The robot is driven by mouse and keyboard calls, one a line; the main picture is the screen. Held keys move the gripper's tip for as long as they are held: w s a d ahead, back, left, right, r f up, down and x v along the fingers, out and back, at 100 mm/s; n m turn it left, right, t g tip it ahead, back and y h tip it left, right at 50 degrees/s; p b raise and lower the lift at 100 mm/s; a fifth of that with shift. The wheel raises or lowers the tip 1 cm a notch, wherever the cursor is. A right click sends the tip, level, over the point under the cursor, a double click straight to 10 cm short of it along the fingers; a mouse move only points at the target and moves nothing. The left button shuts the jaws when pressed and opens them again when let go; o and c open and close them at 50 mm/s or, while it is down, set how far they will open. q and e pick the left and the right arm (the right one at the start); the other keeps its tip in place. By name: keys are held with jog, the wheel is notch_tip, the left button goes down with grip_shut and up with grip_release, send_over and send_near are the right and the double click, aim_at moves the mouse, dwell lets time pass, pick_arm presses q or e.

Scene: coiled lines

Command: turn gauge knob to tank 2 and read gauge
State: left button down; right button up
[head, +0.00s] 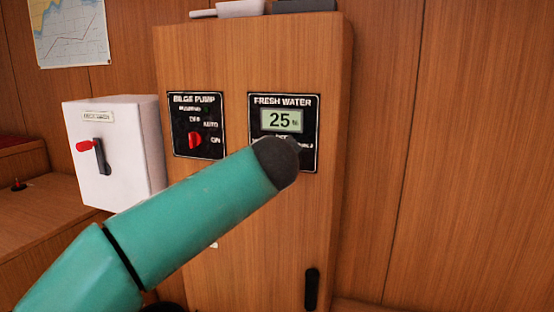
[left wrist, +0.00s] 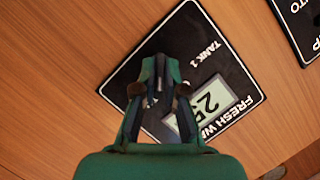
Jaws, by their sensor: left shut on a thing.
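The black FRESH WATER panel (head: 311,135) is on the front of a wooden cabinet, and its lit display (head: 282,120) reads 25%. My left arm covers the panel's lower part and hides my left gripper in the head view. My left gripper (left wrist: 160,88) is shut on the gauge knob at the panel. The knob is almost wholly hidden by the fingers, so its pointer direction cannot be told. My right gripper is not in view.
The BILGE PUMP panel (head: 180,145) with a red knob (head: 195,139) is just left of the gauge panel. A white box (head: 130,165) with a red-tipped lever (head: 95,150) is further left. A black handle (head: 312,289) is low on the cabinet.

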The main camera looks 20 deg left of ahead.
pick_arm(q)
jog(key=shift+d+f, duration=0.1)
jog(key=shift+f, duration=0.1)
jog(key=c, duration=1.2)
grip_release()
jog(key=shift+r, duration=0.1)
jog(key=shift+c, duration=0.2)
jog(key=v, duration=1.2)
